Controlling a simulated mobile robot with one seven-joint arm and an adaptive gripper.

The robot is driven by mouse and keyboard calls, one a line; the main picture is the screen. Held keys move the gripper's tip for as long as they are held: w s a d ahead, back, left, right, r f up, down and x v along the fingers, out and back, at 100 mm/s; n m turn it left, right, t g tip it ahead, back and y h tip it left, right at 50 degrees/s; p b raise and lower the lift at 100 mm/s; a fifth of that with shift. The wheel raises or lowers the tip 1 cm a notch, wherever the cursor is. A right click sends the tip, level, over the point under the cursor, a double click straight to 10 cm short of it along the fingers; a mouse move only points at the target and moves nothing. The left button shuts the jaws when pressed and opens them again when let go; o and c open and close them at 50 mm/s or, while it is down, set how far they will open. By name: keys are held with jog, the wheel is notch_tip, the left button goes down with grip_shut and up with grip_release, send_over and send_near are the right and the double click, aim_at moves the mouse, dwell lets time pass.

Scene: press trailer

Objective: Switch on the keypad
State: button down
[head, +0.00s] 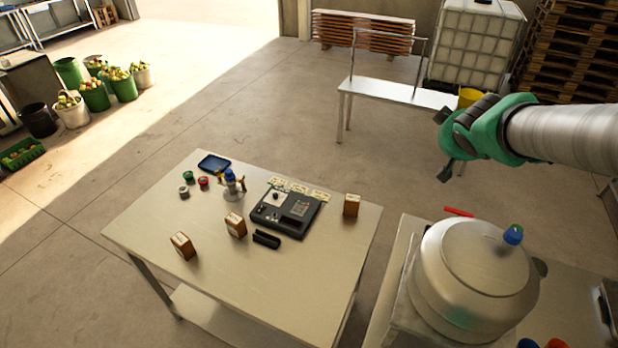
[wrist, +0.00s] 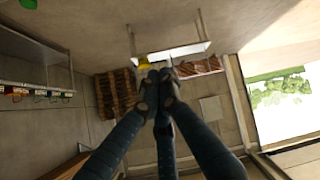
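A dark control panel (head: 268,217) lies on the near metal table, right of the table's middle. It carries a grey keypad block (head: 300,208) and a pale plate with a dark knob. Any switch lettering or lamp on it is too small to read. My gripper (head: 443,146) is high in the air at the upper right of the head view, well right of the panel and not touching it. Its fingers also show in the wrist view (wrist: 158,76), with nothing visible between them. I cannot tell how far they are apart. The wrist view does not show the panel.
The table (head: 205,277) holds wooden blocks (head: 235,225), a blue-topped valve (head: 231,183), small round pieces and a blue tray (head: 214,163). A black bar (head: 266,239) lies before the panel. A large metal vessel (head: 470,275) stands on the right.

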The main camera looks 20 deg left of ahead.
jog(key=w+a+f+n+g+y+p, duration=0.15)
jog(key=a+f, duration=0.25)
jog(key=a, duration=0.5)
jog(key=w+a+f+n+y+p, duration=0.1)
jog(key=w+a+f+n+y, duration=0.2)
jog(key=a, duration=0.6)
jog(key=w+a+f+n+g+y+p, duration=0.1)
jog(key=w+a+f+n, duration=0.2)
jog(key=a, duration=0.7)
jog(key=s+a+f+n+g+p, duration=0.1)
jog(key=s+a+f+g, duration=0.1)
jog(key=s+a+f, duration=0.2)
jog(key=s+a+f+n+g+y+p, duration=0.1)
jog(key=s+a+f, duration=0.3)
jog(key=a+f, duration=0.6)
jog(key=s+a+f+n+g+y+p, duration=0.1)
jog(key=s+a+f+n+g, duration=0.1)
jog(key=s+a+f, duration=0.3)
notch_tip(320, 180, down, 3)
jog(key=shift+a+r+g, duration=0.1)
jog(key=shift+a+g, duration=0.75)
jog(key=shift+a, duration=0.25)
jog(key=shift+y, duration=0.25)
jog(key=shift+a, duration=0.1)
